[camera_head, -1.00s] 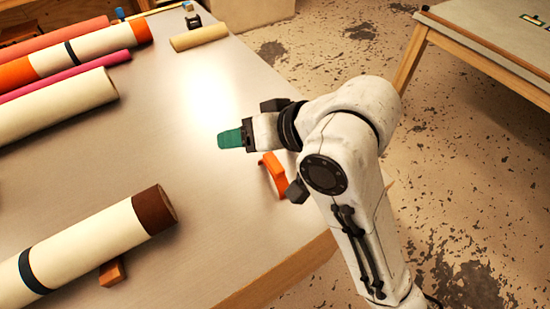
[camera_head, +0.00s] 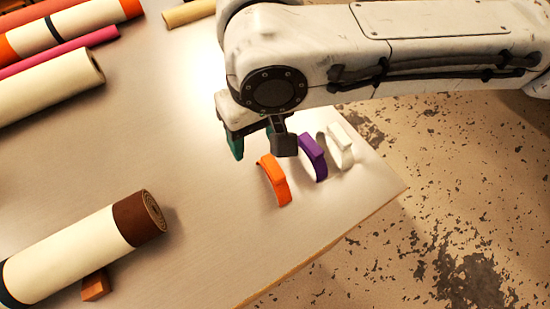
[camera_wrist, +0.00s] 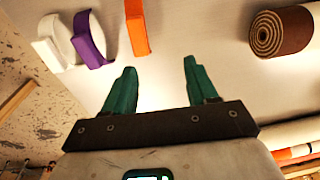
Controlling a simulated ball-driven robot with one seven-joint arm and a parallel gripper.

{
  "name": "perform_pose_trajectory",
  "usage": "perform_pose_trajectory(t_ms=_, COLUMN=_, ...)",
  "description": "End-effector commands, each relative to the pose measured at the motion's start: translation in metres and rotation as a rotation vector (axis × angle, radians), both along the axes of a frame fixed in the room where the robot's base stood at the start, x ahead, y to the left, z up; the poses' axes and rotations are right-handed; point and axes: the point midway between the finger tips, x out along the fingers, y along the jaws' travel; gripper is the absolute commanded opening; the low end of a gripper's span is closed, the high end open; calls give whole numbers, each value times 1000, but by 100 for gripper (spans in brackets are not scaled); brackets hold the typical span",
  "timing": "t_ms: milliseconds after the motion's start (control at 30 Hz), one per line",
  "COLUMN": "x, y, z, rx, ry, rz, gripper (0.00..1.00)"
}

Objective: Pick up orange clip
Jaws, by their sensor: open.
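The orange clip (camera_head: 273,180) is a curved band lying on the table near its right corner, in front of my gripper in the head view. In the wrist view the orange clip (camera_wrist: 136,27) shows at the top, beyond the fingertips and nearer the left finger. My gripper (camera_wrist: 158,78) has two green fingers spread apart with nothing between them. In the head view my gripper (camera_head: 252,140) hangs just behind the orange clip, partly hidden by its own wrist. The exact height above the table is hard to tell.
A purple clip (camera_head: 314,157) and a white clip (camera_head: 341,145) stand to the right of the orange one. A brown-ended roll (camera_head: 92,245) lies on a wooden block (camera_head: 95,284) at front left. More rolls (camera_head: 45,85) lie at back left. The middle of the table (camera_head: 175,130) is clear.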

Motion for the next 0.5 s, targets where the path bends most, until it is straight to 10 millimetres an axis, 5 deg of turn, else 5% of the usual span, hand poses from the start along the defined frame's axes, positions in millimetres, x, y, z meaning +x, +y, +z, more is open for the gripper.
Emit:
perform_pose_trajectory(t_ms=167, x=4, y=-24, z=-8, rx=-80, ry=15, rz=-64, gripper=57)
perform_pose_trajectory(t_ms=500, x=3, y=-26, z=-52, rx=-85, ry=16, rz=-68, gripper=57)
